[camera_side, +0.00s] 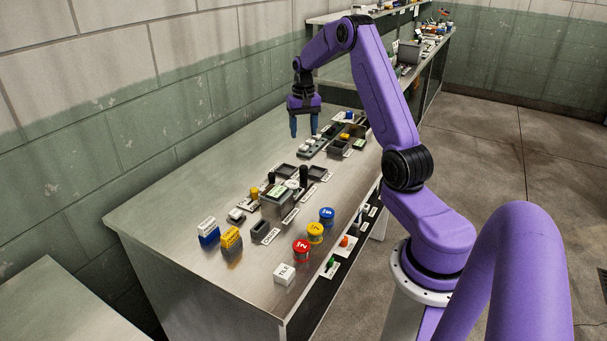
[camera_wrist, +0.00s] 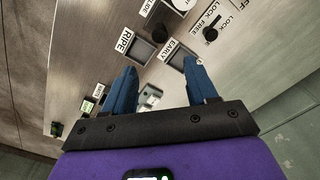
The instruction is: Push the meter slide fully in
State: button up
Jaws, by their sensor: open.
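My gripper (camera_side: 303,127) hangs fingers down above the far part of the metal bench in the side view. Its two blue fingers are apart with nothing held between them, as the wrist view (camera_wrist: 161,78) also shows. A label ending in "LIDE" (camera_wrist: 124,7) is cut off at the top of the wrist view. A black knob (camera_wrist: 158,31) stands close to it, but I cannot tell whether it belongs to the meter slide. In the side view, upright black handles (camera_side: 303,174) stand by the grey machine box (camera_side: 278,205). How far in the slide sits cannot be made out.
Dark trays labelled RIPE (camera_wrist: 143,52) and EARLY (camera_wrist: 178,57) lie below my gripper. A lock/free dial (camera_wrist: 211,34) is beside them. The bench's left part is clear.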

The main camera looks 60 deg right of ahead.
aim_at(303, 167)
notch_tip(303, 167, down, 17)
jog(key=shift+r, duration=0.1)
dwell(0.4)
jog(key=shift+c, duration=0.4)
grip_shut()
jog(key=shift+a, duration=0.15)
